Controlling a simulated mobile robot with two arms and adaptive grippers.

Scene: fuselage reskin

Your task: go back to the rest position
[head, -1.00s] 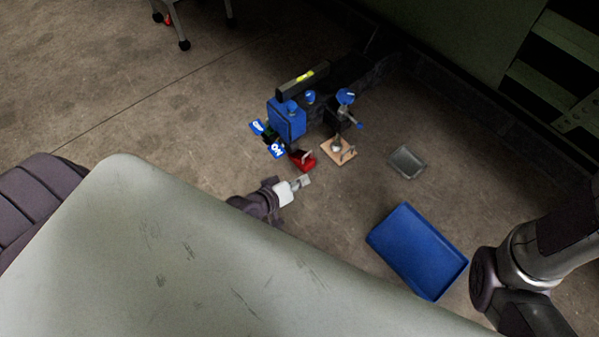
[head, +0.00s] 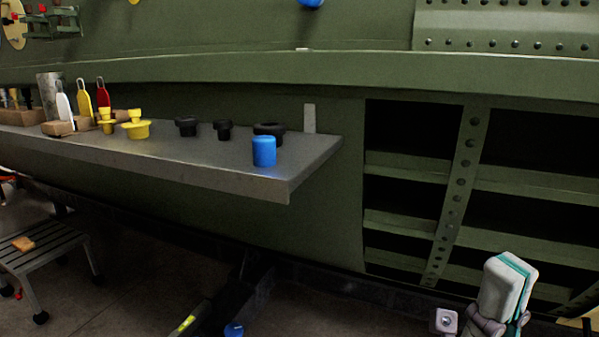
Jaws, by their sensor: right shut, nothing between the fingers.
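My right gripper (head: 510,275) shows at the bottom right of the head view, with pale fingers and a teal strip, pointing up. Its fingers are together, with nothing seen between them. It is in front of the open ribbed bays of the green fuselage (head: 320,225) and apart from the shelf. Most of the right arm is below the picture edge. My left gripper is not in view.
A grey shelf (head: 215,165) juts out at left, bearing a blue cylinder (head: 264,151), black round parts, yellow parts and coloured tags. A step stool (head: 40,252) stands on the floor at lower left. A dark beam runs low along the fuselage.

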